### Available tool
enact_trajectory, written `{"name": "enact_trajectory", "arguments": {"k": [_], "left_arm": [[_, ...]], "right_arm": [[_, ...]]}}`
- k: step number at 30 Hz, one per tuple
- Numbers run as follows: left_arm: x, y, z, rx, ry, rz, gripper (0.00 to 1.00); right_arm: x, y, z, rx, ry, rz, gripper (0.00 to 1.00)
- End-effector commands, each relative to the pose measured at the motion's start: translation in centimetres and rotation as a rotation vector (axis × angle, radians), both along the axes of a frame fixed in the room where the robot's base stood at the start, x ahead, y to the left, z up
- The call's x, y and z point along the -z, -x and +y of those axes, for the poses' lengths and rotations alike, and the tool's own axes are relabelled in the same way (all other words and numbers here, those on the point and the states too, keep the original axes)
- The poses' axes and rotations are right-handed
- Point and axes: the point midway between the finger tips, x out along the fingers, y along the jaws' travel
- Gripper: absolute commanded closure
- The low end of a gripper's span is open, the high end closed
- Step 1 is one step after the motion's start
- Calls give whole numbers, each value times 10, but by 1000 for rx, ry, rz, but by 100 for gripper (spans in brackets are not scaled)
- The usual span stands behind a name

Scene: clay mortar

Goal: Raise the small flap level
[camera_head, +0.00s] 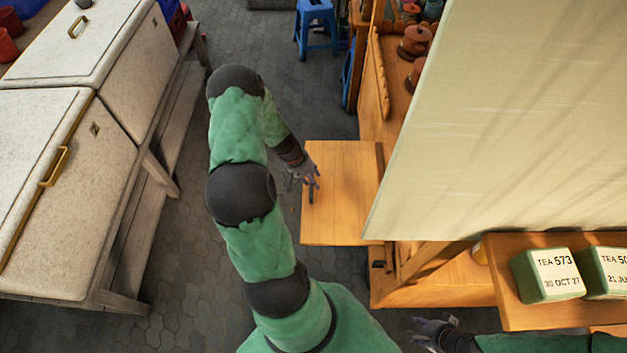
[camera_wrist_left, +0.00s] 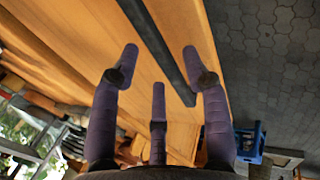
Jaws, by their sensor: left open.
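The small flap (camera_head: 340,215) is a plain orange wooden board at the left side of the wooden stall. Its tilt is hard to judge from above. My left gripper (camera_head: 309,180) is at the flap's left edge, with its fingers apart and nothing held. In the left wrist view the fingers of my left gripper (camera_wrist_left: 161,58) spread before the orange wood of the flap (camera_wrist_left: 185,30), and a dark bar (camera_wrist_left: 160,45) crosses that wood. Contact cannot be told. My right gripper (camera_head: 436,332) is low in the head view, fingers spread and empty.
A large pale panel (camera_head: 510,120) covers much of the stall. Tea boxes (camera_head: 547,276) stand on a wooden shelf (camera_head: 515,316) at right. White chests (camera_head: 60,190) stand at left, and a blue stool (camera_head: 316,25) at the back. Paving between chests and flap is clear.

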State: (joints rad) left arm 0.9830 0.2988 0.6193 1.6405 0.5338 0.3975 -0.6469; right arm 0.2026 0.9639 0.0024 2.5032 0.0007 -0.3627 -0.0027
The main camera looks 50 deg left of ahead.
Motion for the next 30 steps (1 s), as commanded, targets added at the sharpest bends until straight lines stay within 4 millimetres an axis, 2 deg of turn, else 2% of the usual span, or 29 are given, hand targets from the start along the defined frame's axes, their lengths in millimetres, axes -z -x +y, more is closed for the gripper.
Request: {"name": "enact_trajectory", "arguments": {"k": [9, 15, 21, 30], "left_arm": [[-59, 17, 17, 0, -5, -3, 54], [-86, 25, 24, 0, -4, -2, 54], [-96, 29, 25, 1, 0, 0, 54], [-97, 29, 26, 1, -1, -1, 54]], "right_arm": [[0, 0, 0, 0, 0, 0, 60], [0, 0, 0, 0, 0, 0, 60], [0, 0, 0, 0, 0, 0, 60], [0, 0, 0, 0, 0, 0, 60]]}}
